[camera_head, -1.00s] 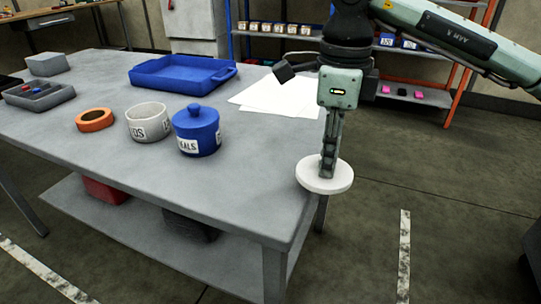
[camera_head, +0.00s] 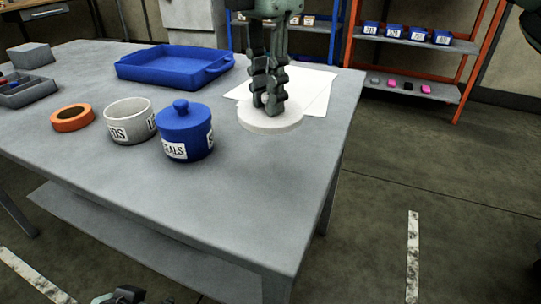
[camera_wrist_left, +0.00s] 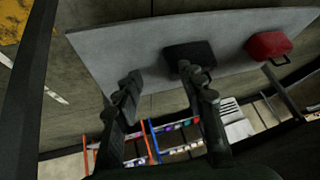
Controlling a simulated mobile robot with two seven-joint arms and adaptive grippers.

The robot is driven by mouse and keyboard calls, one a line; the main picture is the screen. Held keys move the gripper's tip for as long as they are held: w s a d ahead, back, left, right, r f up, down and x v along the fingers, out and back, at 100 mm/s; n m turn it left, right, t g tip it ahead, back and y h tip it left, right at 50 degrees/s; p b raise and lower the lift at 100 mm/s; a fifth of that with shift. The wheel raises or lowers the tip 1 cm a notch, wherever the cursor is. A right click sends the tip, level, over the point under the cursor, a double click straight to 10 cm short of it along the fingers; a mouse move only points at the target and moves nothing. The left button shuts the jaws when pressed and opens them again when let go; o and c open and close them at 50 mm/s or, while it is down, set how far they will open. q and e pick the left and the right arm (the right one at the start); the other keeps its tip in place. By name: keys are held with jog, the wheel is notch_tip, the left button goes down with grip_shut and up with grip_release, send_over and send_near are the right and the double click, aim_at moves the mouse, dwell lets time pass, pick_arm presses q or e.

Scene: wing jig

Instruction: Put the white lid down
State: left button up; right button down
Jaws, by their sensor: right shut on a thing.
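The white lid (camera_head: 271,118) is a flat round disc at the right part of the grey table, in front of the white paper sheets. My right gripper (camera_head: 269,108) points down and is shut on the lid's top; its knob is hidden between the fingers. I cannot tell whether the lid touches the table. The open white jar (camera_head: 129,122) stands to its left, with a blue lidded jar (camera_head: 185,133) between. My left gripper (camera_head: 125,296) shows at the bottom edge of the head view. In the left wrist view its fingers (camera_wrist_left: 160,80) are apart and empty.
A blue tray (camera_head: 174,66) and an orange ring (camera_head: 72,118) are on the table (camera_head: 240,190). Its front right area is clear. A black box (camera_wrist_left: 188,54) and a red box (camera_wrist_left: 268,45) sit on the lower shelf in the left wrist view.

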notch_tip(320, 180, down, 9)
jog(key=shift+f, duration=0.2)
pick_arm(q)
jog(key=shift+w+d+r+t+h, duration=0.3)
jog(key=shift+w+d+r+t, duration=0.1)
jog(key=shift+w+d, duration=0.2)
pick_arm(e)
jog(key=c, duration=1.4)
grip_release()
pick_arm(q)
jog(key=shift+w+d+r, duration=0.25)
jog(key=shift+w+d, duration=0.1)
jog(key=shift+w, duration=0.1)
